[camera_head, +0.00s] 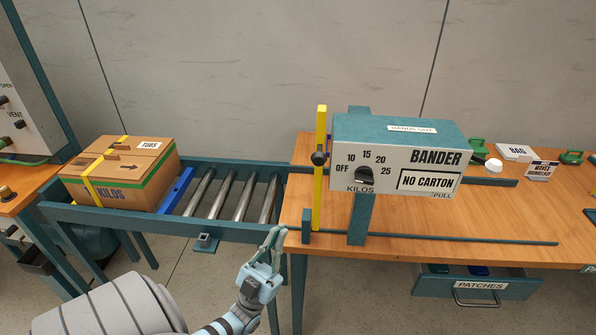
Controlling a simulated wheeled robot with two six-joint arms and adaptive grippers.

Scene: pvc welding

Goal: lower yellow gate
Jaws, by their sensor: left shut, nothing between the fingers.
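The yellow gate (321,185) is an upright yellow bar at the left end of the wooden bench, with a dark round knob (319,158) on it. It stands just left of the grey bander box (395,160), which reads "NO CARTON" and has a kilos dial (365,175). My left gripper (272,240) is shut and empty. In the picture it is below and left of the gate, in front of the bench's left edge, and apart from the gate. My right gripper does not show.
A strapped carton (122,172) sits on the roller conveyor (225,197), beside a blue bar (176,190). A green rail (440,238) runs along the bench front. An open patches drawer (476,284) juts out below. Bags and green-handled items lie at the back right.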

